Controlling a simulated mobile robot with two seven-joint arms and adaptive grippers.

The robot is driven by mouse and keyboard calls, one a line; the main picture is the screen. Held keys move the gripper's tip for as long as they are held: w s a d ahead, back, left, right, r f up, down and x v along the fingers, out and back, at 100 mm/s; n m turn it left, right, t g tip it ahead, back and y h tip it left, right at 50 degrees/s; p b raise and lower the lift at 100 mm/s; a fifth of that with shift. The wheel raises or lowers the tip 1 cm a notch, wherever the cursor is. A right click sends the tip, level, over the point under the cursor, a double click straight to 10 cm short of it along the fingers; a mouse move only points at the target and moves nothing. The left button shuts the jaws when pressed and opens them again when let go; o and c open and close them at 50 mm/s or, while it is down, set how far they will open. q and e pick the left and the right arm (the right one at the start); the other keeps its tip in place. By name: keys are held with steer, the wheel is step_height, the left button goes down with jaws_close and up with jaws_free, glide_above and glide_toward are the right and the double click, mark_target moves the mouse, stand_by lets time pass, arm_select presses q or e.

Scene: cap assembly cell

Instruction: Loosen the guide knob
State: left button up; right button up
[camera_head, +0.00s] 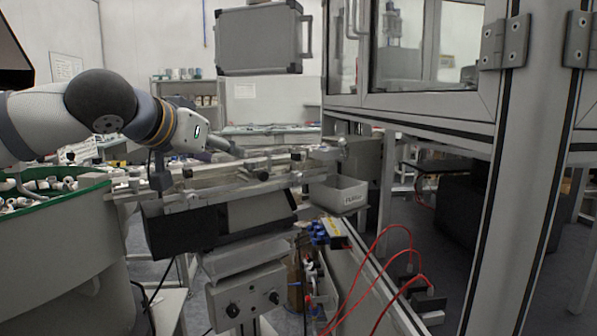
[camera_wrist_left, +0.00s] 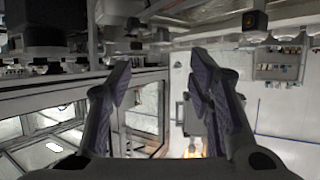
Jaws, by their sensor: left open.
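My left gripper (camera_head: 222,148) reaches in from the left over the near guide rails (camera_head: 225,182) of the feeder track. In the left wrist view its two dark fingers (camera_wrist_left: 165,88) are wide apart, with nothing between them. Small clamps and knob-like fittings sit along the rails, such as a dark one (camera_head: 187,173) below the wrist and one at the far right end (camera_head: 342,142). I cannot tell which of them is the guide knob. The gripper appears apart from them. My right gripper is not in view.
A green-rimmed bowl (camera_head: 60,195) of white parts stands at left. A grey bin (camera_head: 338,193) is at the track's right end. A control box (camera_head: 245,298) with two dials is below. A framed enclosure (camera_head: 490,150) fills the right. Red cables (camera_head: 385,240) run low.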

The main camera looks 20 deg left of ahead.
mark_target(250, 161)
arm_select(q)
steer(key=x, duration=1.1)
steer(key=shift+w+a+r, duration=0.1)
steer(key=shift+w+a, duration=0.15)
steer(key=shift+w, duration=0.05)
jaws_close()
